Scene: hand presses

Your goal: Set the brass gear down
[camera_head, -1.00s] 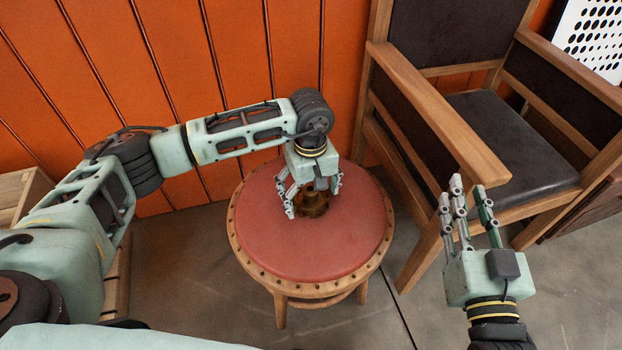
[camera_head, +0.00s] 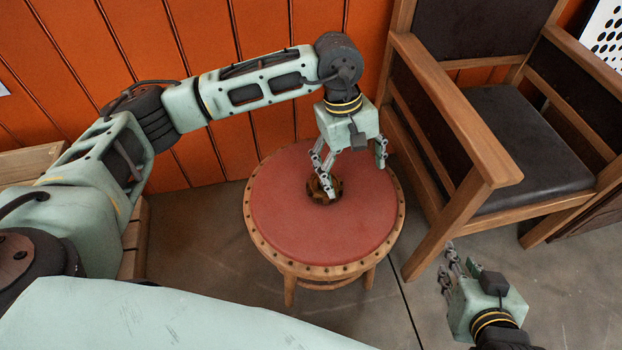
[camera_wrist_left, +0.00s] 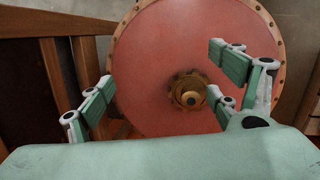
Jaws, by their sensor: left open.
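The brass gear (camera_head: 322,188) rests on the red padded top of the round stool (camera_head: 285,225). My left gripper (camera_head: 352,178) is open above the stool. Its fingers are spread; one finger covers part of the gear in the head view. In the left wrist view the fingers (camera_wrist_left: 165,90) stand apart with nothing between them gripped. My right gripper (camera_head: 447,272) is at the lower right over the floor, away from the stool; its finger opening is unclear.
A wooden armchair (camera_head: 505,135) with dark padding stands close to the right of the stool. An orange panelled wall (camera_head: 225,35) is behind. A wooden crate or bench (camera_head: 135,240) is at the left. Bare floor (camera_head: 205,225) lies around the stool.

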